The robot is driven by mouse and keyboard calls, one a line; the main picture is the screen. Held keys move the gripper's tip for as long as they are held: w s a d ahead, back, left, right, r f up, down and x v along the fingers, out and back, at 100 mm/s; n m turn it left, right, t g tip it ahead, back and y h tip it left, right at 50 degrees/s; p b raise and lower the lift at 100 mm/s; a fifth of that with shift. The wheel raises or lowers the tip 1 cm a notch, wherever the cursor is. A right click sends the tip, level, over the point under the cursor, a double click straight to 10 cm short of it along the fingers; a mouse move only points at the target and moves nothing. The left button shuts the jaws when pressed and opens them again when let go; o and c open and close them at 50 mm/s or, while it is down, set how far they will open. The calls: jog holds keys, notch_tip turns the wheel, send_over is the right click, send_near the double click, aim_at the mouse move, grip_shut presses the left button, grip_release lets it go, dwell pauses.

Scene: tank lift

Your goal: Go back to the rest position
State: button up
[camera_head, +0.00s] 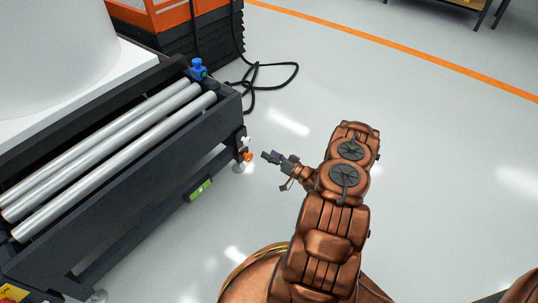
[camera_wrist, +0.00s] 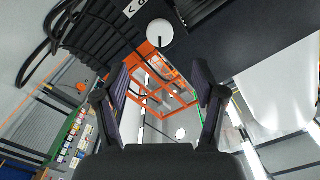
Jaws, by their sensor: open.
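My gripper (camera_head: 270,157) is at the end of my copper-coloured arm, in the middle of the head view. It is apart from the right end of the dark roller frame (camera_head: 130,190), with a small gap between them. In the wrist view the two dark fingers of my gripper (camera_wrist: 161,88) stand wide apart with nothing between them. A small orange piece (camera_head: 248,156) and a white piece (camera_head: 246,141) on the frame's end are close to my fingertips. A blue knob (camera_head: 198,68) sits on the frame's far corner.
A large white tank (camera_head: 50,45) stands by the metal rollers (camera_head: 120,160). Behind is an orange machine (camera_head: 155,15) with black bellows (camera_head: 200,40). A black cable (camera_head: 268,66) lies looped on the floor. The floor right of my arm is clear up to an orange line (camera_head: 420,60).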

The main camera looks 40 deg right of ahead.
dwell(0.3)
